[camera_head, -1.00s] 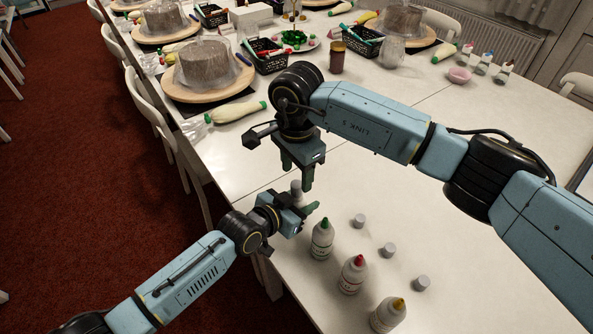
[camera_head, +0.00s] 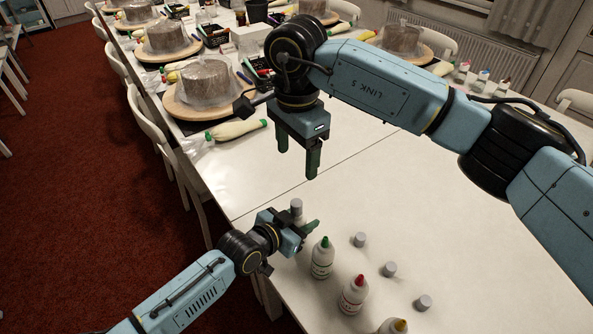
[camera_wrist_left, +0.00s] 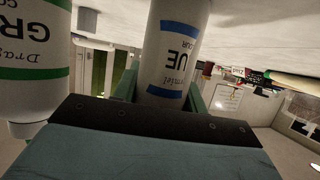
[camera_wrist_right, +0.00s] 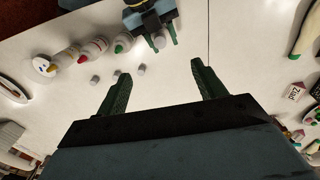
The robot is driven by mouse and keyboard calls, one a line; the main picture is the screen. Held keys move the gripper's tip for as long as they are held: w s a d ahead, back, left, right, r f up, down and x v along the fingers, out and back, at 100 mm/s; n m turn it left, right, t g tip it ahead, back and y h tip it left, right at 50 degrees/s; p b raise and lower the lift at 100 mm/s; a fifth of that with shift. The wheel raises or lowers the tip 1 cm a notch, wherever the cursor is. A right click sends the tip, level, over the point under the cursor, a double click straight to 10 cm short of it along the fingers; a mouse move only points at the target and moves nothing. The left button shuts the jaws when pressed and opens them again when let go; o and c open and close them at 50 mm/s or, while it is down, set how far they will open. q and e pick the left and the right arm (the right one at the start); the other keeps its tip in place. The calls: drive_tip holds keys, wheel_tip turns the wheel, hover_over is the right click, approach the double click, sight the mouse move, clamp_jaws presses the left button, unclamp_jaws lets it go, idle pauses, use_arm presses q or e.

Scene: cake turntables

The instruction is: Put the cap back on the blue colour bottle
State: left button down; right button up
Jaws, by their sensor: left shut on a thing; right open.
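The blue colour bottle (camera_wrist_left: 172,45) stands between the fingers of my left gripper (camera_head: 303,224), which is shut on it. In the left wrist view its white body and blue label show; its top is out of that view. A grey cap (camera_head: 296,206) shows at the bottle's top in the head view and appears to sit on it; its exact seating is too small to tell. The cap also shows in the right wrist view (camera_wrist_right: 160,42). My right gripper (camera_head: 298,163) is open and empty, above the table and beyond the cap.
The green (camera_head: 322,260), red (camera_head: 353,295) and yellow (camera_head: 393,326) bottles stand uncapped in a row nearby. Three loose grey caps (camera_head: 359,240) lie beside them. A piping bag (camera_head: 236,129) and a cake turntable (camera_head: 208,108) are farther back. The table's middle is clear.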

drive_tip(key=shift+r, duration=0.95)
use_arm(q)
drive_tip(key=c, duration=0.7)
unclamp_jaws()
drive_tip(key=p+v, duration=0.3)
drive_tip(key=v, duration=1)
use_arm(e)
wheel_tip(320, 180, up, 3)
drive_tip(key=shift+f, duration=0.1)
use_arm(q)
drive_tip(key=shift+a+r, duration=0.1)
